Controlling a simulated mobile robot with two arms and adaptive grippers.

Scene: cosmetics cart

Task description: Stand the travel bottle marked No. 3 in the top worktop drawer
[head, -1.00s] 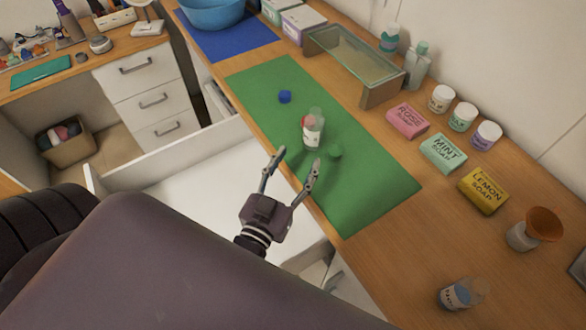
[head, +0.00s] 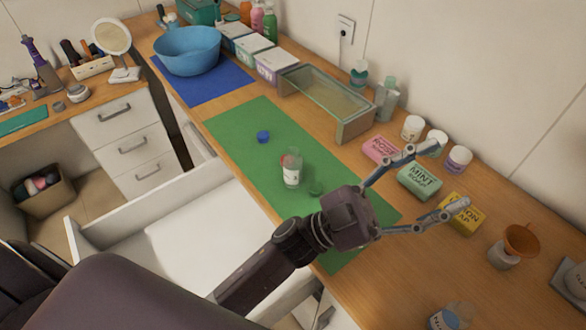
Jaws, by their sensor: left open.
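A small clear bottle with a white label (head: 291,172) stands on the green mat (head: 236,130). Another labelled bottle (head: 446,318) is at the bottom edge, partly cut off. I cannot read a number on either. The open drawer (head: 125,212) below the worktop's front edge has a white interior; my arm hides part of it. My left gripper (head: 442,176) is open and empty over the worktop, right of the mat, its fingers spread above the soap boxes. My right gripper is not in view.
A blue cap (head: 263,137) and a green cap (head: 315,187) lie on the mat. A glass-topped stand (head: 325,95), pink (head: 381,150), mint (head: 419,181) and lemon (head: 463,212) soap boxes, several jars and an orange funnel (head: 521,239) crowd the worktop.

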